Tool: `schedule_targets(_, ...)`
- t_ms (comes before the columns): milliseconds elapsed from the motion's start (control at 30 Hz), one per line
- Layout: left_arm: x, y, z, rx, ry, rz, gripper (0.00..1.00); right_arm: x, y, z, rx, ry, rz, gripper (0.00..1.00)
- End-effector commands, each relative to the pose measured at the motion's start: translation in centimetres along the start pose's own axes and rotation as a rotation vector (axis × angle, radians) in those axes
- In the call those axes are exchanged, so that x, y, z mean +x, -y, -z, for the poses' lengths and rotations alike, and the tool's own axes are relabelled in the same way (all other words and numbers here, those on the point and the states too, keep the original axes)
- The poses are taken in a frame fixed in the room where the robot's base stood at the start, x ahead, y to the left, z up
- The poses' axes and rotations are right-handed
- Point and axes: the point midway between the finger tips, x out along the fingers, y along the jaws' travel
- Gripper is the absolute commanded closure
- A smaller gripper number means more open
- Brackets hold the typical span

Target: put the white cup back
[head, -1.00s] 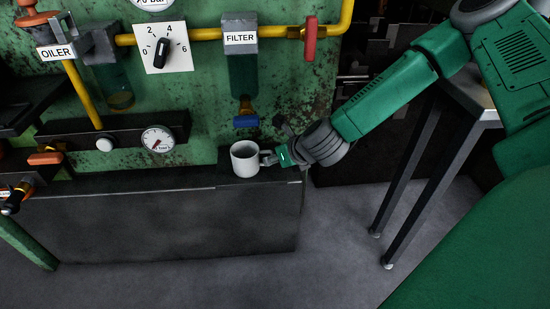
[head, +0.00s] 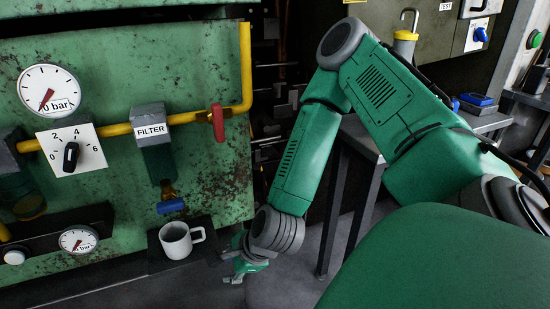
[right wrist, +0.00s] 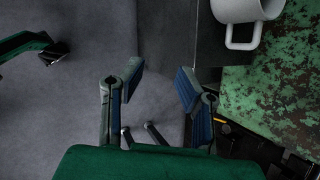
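The white cup (head: 176,241) stands upright on a small dark ledge (head: 161,262) below the filter (head: 158,160), with its handle toward the right. My right gripper (head: 229,267) is to the right of the cup, a little lower in the picture, and apart from it. In the right wrist view, the gripper's two fingers (right wrist: 158,85) are spread with nothing between them. The cup also shows there (right wrist: 247,12), cut off by the top edge, with its handle toward the gripper side. My left gripper is not in view.
The green panel carries a yellow pipe (head: 206,116), a red valve handle (head: 218,123), a dial knob (head: 71,157) and gauges. A dark table (head: 357,140) stands at the right, behind my right arm. Grey floor is clear beneath the gripper.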

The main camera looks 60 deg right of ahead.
Motion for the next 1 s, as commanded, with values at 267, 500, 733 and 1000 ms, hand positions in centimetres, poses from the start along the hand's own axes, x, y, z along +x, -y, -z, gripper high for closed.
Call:
schedule_targets(267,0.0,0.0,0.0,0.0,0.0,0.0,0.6,1.4,-11.2,5.4,-1.24,-0.033,-0.335,0.71)
schedule_targets(500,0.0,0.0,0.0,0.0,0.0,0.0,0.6,0.5,-16.2,9.6,-2.01,0.105,-0.583,0.71)
schedule_targets(733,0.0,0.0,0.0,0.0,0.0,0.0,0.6,0.1,-17.4,10.7,-2.229,0.176,-0.655,0.71)
schedule_targets(1000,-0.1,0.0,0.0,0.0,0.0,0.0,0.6,0.1,-17.3,10.6,-2.228,0.175,-0.653,0.71)
